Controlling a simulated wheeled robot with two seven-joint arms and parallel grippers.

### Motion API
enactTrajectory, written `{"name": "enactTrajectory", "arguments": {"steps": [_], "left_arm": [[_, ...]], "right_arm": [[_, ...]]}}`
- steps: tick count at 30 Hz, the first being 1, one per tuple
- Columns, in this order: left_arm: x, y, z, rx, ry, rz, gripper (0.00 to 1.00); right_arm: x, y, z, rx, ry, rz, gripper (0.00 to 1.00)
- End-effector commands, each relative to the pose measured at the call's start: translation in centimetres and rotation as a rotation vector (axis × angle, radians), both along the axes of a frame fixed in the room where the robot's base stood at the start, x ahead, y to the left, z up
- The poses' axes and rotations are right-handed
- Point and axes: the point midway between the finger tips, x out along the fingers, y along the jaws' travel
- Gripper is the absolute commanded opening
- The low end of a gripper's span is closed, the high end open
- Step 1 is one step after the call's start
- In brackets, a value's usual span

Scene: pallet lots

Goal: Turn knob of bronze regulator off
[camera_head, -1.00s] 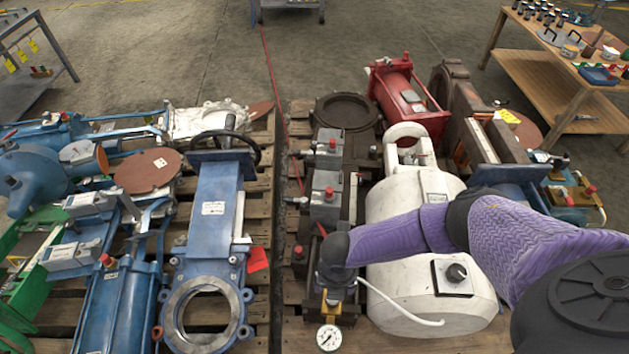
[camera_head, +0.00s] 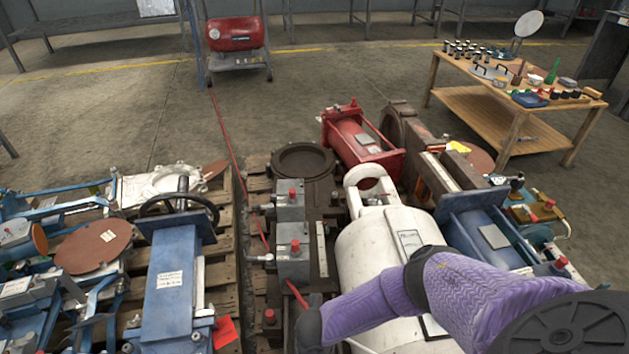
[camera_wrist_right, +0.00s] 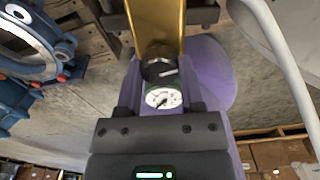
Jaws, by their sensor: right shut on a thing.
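In the right wrist view the bronze regulator (camera_wrist_right: 157,22) is a brass-coloured block at the top middle. A dark round knob (camera_wrist_right: 159,68) with a pale pointer line sits at its lower end. A white pressure gauge (camera_wrist_right: 163,97) shows just below the knob. My right gripper (camera_wrist_right: 160,76) is shut on the knob, with the purple arm parts around it. The finger contact is partly hidden. My left gripper is in neither view.
A white tank (camera_head: 385,240) stands right beside my right arm. Grey boxes with red buttons (camera_head: 293,254) lie to its left on a pallet. A blue valve with a handwheel (camera_head: 172,270) stands farther left. A wooden table (camera_head: 500,85) is at the back right.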

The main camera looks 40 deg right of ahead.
Motion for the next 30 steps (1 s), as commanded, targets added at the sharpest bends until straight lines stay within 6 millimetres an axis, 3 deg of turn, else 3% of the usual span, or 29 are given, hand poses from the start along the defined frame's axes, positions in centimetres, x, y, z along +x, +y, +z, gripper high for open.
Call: {"name": "enactTrajectory", "arguments": {"steps": [14, 30], "left_arm": [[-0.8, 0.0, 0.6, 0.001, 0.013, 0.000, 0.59], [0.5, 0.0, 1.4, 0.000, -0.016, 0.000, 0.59]], "right_arm": [[-0.1, 0.0, 0.0, -0.001, 0.002, -0.093, 0.00], [-0.1, 0.1, 0.1, 0.000, 0.002, -0.573, 0.00]]}}
